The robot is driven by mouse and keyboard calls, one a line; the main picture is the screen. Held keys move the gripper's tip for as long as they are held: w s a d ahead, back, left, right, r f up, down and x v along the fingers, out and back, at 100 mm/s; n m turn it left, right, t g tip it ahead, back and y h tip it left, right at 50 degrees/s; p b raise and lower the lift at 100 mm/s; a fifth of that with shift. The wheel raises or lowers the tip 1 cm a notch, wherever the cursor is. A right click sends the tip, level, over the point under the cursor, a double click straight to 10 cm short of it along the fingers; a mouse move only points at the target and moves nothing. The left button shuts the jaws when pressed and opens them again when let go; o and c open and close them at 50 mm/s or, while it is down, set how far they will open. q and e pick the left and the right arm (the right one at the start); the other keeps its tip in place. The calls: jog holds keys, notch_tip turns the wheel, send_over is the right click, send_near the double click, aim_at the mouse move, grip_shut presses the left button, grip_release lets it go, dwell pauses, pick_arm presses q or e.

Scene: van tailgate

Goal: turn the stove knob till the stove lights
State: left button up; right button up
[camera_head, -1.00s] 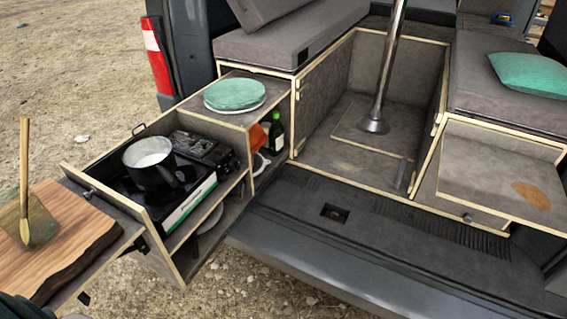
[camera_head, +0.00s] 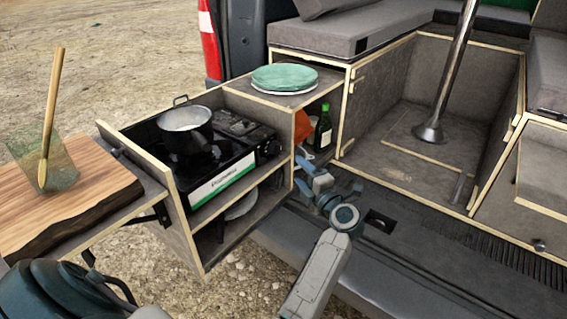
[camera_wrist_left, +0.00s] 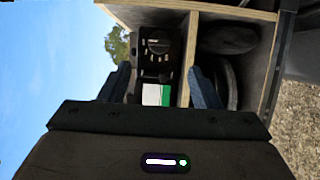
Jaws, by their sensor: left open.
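The portable stove (camera_head: 222,175) sits in the pull-out drawer, with a white and green label on its front. Its round dark knob (camera_head: 272,147) is at the right end of the front panel. In the left wrist view the knob (camera_wrist_left: 158,46) lies ahead, in line with the gap between the fingers. My left gripper (camera_head: 308,168) is open and empty, to the right of the stove and apart from the knob; it also shows in the wrist view (camera_wrist_left: 160,82). A dark pot (camera_head: 186,130) covers the burner, and no flame is visible. My right gripper is not in view.
The drawer's wooden frame (camera_head: 180,225) surrounds the stove. Plates (camera_head: 284,78) lie on the top above. A cutting board (camera_head: 70,190) with a glass (camera_head: 42,165) is at left.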

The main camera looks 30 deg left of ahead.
aim_at(280, 151)
pick_arm(q)
jog(key=p+x, duration=0.1)
jog(key=x, duration=1)
jog(key=shift+d, duration=0.1)
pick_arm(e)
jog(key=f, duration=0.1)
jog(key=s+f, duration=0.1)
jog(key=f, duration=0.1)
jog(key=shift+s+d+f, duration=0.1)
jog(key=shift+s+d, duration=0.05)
pick_arm(q)
jog(key=shift+s, duration=0.1)
jog(key=c, duration=1)
